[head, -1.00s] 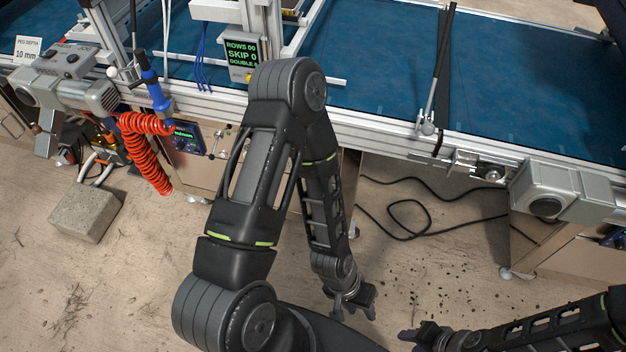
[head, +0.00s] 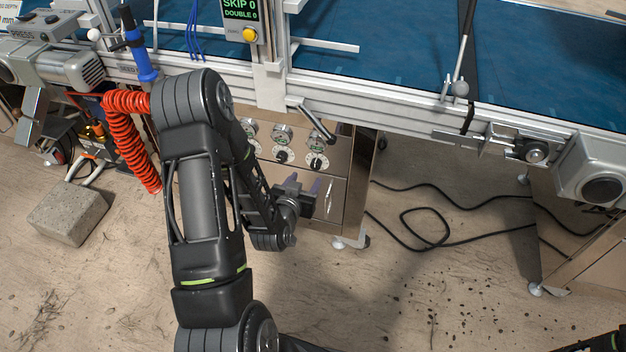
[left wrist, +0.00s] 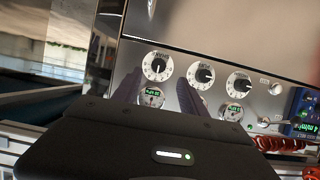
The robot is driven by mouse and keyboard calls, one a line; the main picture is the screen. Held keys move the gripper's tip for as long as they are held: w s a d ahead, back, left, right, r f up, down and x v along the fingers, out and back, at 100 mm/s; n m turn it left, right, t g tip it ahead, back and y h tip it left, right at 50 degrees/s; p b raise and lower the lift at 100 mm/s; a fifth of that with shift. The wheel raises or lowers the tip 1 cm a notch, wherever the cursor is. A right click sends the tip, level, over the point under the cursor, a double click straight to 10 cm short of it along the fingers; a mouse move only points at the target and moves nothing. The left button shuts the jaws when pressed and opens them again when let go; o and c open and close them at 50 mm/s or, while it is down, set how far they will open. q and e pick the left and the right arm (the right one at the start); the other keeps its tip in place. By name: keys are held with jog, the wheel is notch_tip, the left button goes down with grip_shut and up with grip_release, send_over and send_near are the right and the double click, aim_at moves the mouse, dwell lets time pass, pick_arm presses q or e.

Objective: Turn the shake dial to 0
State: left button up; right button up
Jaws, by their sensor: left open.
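A metal panel carries a row of three round white dials with black knobs: a left dial (head: 249,153), a middle dial (head: 284,157) and a right dial (head: 316,162). Small green-lit gauges (head: 282,134) sit above them. The left wrist view shows the dials upside down, with one dial (left wrist: 158,67) between and beyond the fingertips. My left gripper (head: 305,184) is open and empty, just in front of and below the dials, apparently not touching any. My right gripper is out of view.
A crank handle (head: 318,124) juts out above the right dial. A red coiled hose (head: 130,140) hangs left of my arm. A concrete block (head: 68,213) and a black cable (head: 420,222) lie on the floor.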

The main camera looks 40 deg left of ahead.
aim_at(315, 168)
pick_arm(q)
jog(key=shift+b+x, duration=0.5)
jog(key=shift+x, duration=3.35)
jog(key=shift+d, duration=0.1)
jog(key=shift+c, duration=0.2)
grip_shut()
